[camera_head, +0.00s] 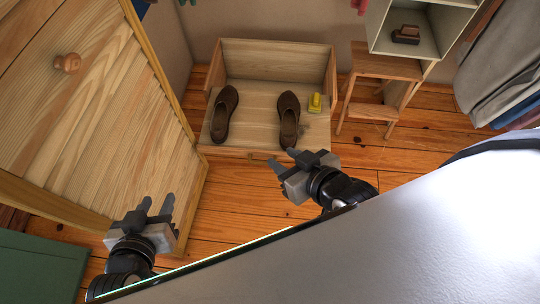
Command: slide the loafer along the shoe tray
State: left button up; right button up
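The shoe tray (258,94) is a pale wooden box with raised back and sides, standing on the floor at the upper middle. Two brown loafers lie in it, toes toward the back: a left one (223,113) and a right one (288,117). My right gripper (281,158) is open and empty at the tray's front edge, just in front of the right loafer's heel; I cannot tell whether it touches the tray. My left gripper (158,201) is open and empty at the lower left, well away from the tray, beside the wooden cabinet.
A small yellow object (315,103) sits in the tray right of the right loafer. A wooden cabinet with a round knob (67,63) stands at left. A wooden step stool (384,78) stands right of the tray, beside a shelf holding a brown object (405,35). Floor between my grippers is clear.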

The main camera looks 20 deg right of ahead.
aim_at(288, 106)
jog(key=z, duration=2.25)
jog(key=i, duration=1.1)
jog(key=u, duration=3)
